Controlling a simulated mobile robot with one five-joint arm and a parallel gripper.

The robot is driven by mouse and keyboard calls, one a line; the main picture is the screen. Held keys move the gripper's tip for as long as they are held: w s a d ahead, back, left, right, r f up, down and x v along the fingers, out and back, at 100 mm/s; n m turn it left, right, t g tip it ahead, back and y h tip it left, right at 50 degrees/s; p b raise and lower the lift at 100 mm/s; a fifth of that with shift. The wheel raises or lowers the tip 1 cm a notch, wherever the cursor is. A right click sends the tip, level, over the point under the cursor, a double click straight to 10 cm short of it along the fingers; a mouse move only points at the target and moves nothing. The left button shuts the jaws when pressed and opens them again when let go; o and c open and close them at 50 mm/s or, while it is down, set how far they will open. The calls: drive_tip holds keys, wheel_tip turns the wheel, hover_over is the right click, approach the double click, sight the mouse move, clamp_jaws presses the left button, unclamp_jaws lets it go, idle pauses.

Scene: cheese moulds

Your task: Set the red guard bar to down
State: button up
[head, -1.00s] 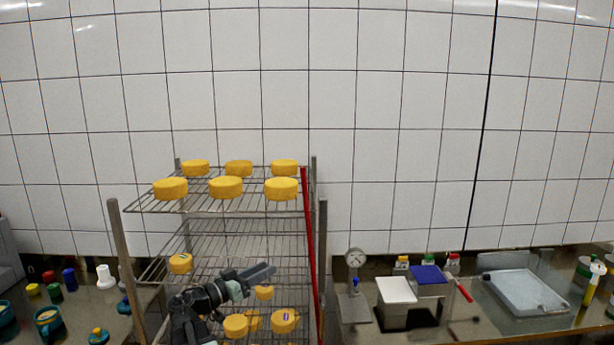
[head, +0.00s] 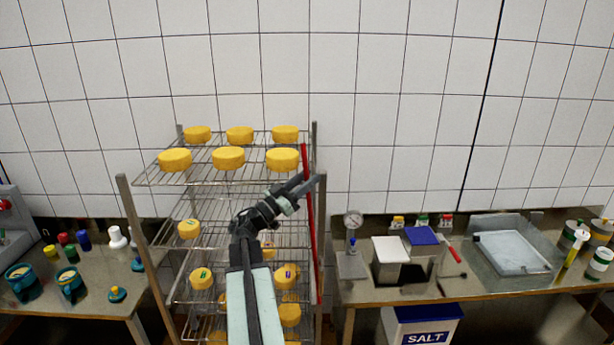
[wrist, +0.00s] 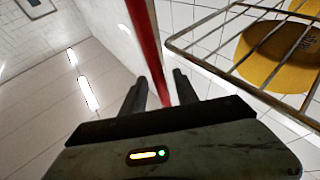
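The red guard bar (head: 310,235) stands upright along the right side of the wire cheese rack. It also shows in the wrist view (wrist: 146,45), running from the top edge down to between my two fingers. My gripper (head: 311,181) is at the upper part of the bar, just below the top shelf. In the wrist view my gripper (wrist: 160,90) has its dark fingers apart, one on each side of the bar. I see a gap between the right finger and the bar; whether the left finger touches it I cannot tell.
The rack's top shelf (head: 205,177) holds several yellow cheeses, with more on the shelves below. In the wrist view a shelf edge (wrist: 220,71) and a cheese (wrist: 275,55) are close on the right. The right bench (head: 400,294) carries a gauge, boxes and a tray.

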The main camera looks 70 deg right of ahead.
drive_tip(key=shift+c, duration=0.4)
clamp_jaws()
drive_tip(key=shift+f, duration=0.15)
idle(1.0)
